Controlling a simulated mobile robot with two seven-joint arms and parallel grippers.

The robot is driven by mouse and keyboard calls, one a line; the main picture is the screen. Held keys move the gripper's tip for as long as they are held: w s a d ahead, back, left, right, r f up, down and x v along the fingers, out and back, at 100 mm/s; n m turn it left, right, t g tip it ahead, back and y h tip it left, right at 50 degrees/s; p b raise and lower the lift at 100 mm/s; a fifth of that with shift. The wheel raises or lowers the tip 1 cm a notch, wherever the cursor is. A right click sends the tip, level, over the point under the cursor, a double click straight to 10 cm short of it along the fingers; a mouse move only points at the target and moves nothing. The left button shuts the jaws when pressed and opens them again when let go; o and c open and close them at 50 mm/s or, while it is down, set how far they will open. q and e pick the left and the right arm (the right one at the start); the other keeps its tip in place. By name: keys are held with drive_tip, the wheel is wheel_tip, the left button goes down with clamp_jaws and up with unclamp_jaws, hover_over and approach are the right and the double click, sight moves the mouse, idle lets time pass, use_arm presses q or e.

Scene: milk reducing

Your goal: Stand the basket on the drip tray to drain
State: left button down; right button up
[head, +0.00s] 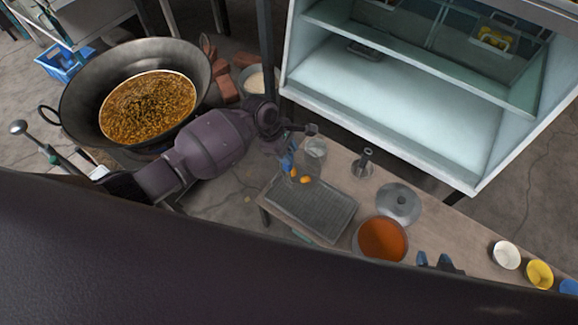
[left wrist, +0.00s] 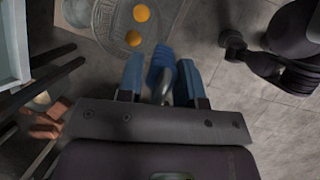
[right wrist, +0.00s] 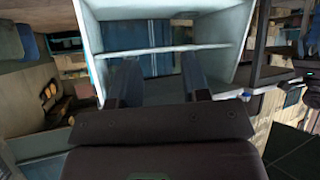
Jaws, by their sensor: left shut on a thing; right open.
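My left gripper (head: 288,158) is shut on a blue handle (left wrist: 160,62), seen between its fingers in the left wrist view. Beyond the handle is a faint round rim, which looks like the basket (left wrist: 150,43), with two orange balls (left wrist: 139,13) inside it. In the head view the balls (head: 305,180) appear at the back-left edge of the grey drip tray (head: 312,207). The basket's mesh is hard to make out, and I cannot tell whether it touches the tray.
A big wok (head: 75,95) of brown liquid stands left. A glass jar (head: 315,152), a metal lid (head: 398,203), a pot of orange liquid (head: 383,239) and small bowls (head: 506,254) stand around the tray on the table. A glass cabinet (head: 400,85) stands behind.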

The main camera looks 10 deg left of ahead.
sight(288, 172)
use_arm(q)
drive_tip(key=f, duration=0.1)
drive_tip(key=f+n, duration=0.1)
drive_tip(key=f, duration=0.1)
drive_tip(key=s+f+n+t+b, duration=0.1)
drive_tip(key=f, duration=0.1)
drive_tip(key=shift+s+d+f, duration=0.1)
drive_tip(key=shift+d+f, duration=0.15)
drive_tip(key=shift+d, duration=0.05)
wheel_tip(288, 172, down, 4)
drive_tip(key=b, duration=0.3)
drive_tip(key=shift+s+r, duration=0.1)
drive_tip(key=shift+s, duration=0.05)
wheel_tip(288, 172, down, 2)
drive_tip(key=shift+f+b, duration=0.15)
drive_tip(key=shift+b, duration=1.1)
use_arm(e)
drive_tip(key=shift+g, duration=0.3)
drive_tip(key=f, duration=0.5)
drive_tip(key=shift+a+f, duration=0.2)
drive_tip(key=shift+f, duration=0.2)
drive_tip(key=shift+w+r, duration=0.2)
